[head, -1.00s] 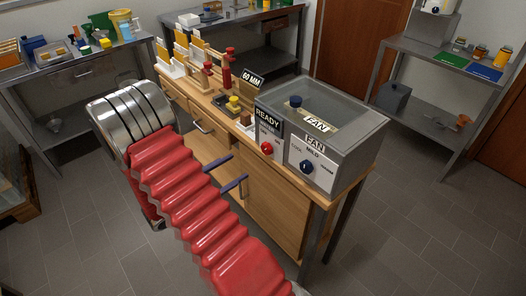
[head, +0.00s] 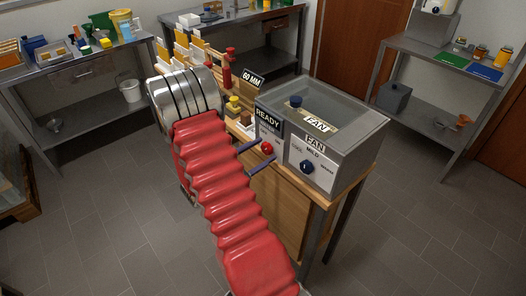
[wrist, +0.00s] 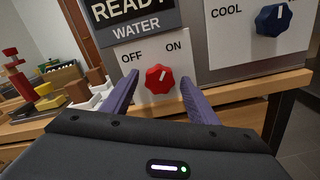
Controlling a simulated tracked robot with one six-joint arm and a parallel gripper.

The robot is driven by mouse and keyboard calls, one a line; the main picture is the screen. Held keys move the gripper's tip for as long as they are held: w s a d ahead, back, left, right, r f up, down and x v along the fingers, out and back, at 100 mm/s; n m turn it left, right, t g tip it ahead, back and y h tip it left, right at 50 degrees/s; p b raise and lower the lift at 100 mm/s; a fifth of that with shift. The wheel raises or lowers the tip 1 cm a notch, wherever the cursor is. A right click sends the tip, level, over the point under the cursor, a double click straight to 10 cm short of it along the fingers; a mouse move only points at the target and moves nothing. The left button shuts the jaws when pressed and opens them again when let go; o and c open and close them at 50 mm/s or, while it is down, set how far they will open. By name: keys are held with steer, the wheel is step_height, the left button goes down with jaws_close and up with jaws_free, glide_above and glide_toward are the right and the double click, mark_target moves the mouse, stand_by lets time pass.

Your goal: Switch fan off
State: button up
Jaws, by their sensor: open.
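The fan's control is a blue dial (head: 306,167) on a light panel under the word FAN, on the front of a grey glass-topped box (head: 345,150). Its white mark points roughly up, toward MILD. The dial also shows at the top right of the wrist view (wrist: 270,21), beside COOL. My gripper (wrist: 160,80) is open and empty. Its two purple fingers are on either side of a red knob (wrist: 159,79) on the WATER panel, marked OFF and ON. The blue dial is to the right of my fingers. I cannot tell whether the fingers touch the panel.
The box stands on the end of a wooden bench (head: 275,208). A READY sign (head: 268,119) is above the red knob. Wooden racks and small blocks (wrist: 45,92) lie to the left. A metal shelf (head: 440,110) stands at the right. The floor in front is clear.

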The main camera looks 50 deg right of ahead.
steer(key=shift+s+d, duration=0.1)
steer(key=shift+d, duration=0.2)
steer(key=shift+c, duration=0.5)
steer(key=c, duration=0.9)
steer(key=shift+d, duration=0.1)
steer(key=shift+c, duration=0.4)
